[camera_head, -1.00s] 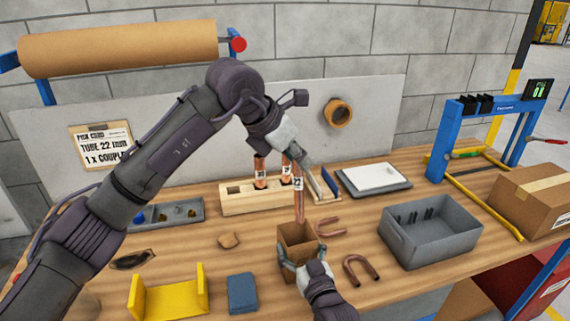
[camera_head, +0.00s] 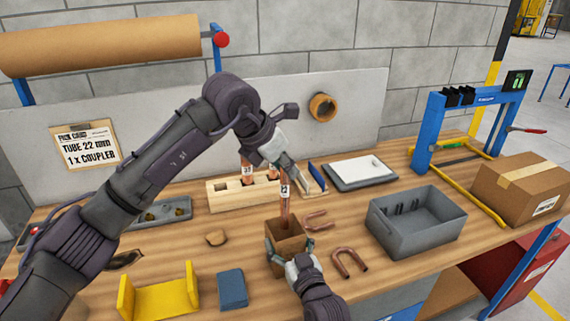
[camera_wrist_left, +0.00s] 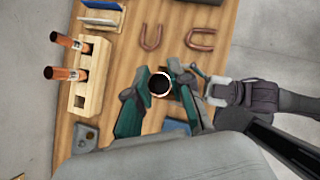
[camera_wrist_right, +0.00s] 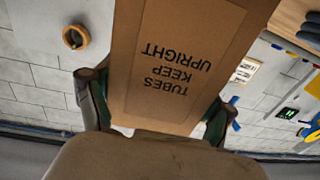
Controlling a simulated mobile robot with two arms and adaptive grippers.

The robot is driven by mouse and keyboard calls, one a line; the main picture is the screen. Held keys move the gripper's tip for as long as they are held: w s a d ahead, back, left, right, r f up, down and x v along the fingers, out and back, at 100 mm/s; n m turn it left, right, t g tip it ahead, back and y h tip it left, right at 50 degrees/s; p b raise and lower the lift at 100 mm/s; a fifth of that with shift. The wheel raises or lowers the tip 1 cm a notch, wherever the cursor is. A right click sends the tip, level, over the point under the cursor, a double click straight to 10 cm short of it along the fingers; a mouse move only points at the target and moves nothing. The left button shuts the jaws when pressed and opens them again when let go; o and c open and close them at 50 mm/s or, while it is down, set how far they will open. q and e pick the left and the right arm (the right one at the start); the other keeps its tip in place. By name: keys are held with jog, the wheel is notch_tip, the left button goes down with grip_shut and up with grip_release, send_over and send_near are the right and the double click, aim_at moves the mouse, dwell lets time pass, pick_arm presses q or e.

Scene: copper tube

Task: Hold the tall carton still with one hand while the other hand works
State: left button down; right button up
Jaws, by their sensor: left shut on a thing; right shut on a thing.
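The tall brown carton (camera_head: 290,242) stands open-topped near the table's front. My right gripper (camera_head: 291,262) is shut on it from the front; the right wrist view shows fingers on either side of its printed face (camera_wrist_right: 185,60). My left gripper (camera_head: 283,170) is shut on a copper tube (camera_head: 285,210) labelled 22, held roughly upright above the carton. The tube's lower end is at the carton's mouth and seems just inside it. In the left wrist view I look down on the tube's round top end (camera_wrist_left: 160,83) between the fingers; it hides much of the carton.
A wooden rack (camera_head: 222,201) with copper tubes stands behind. Bent copper pipes (camera_head: 349,264) lie right of the carton, near a grey bin (camera_head: 385,236). A blue block (camera_head: 231,290) and a yellow holder (camera_head: 160,301) are to the left. A blue press frame (camera_head: 433,130) stands back right.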

aim_at(282, 197)
pick_arm(q)
jog(key=shift+f, duration=0.1)
jog(key=shift+f, duration=4.6)
jog(key=shift+w+d, duration=0.25)
jog(key=shift+w, duration=0.3)
jog(key=shift+w+d, duration=0.25)
jog(key=shift+w, duration=0.3)
jog(key=c, duration=1)
grip_release()
jog(key=shift+o, duration=0.2)
jog(key=v, duration=1.2)
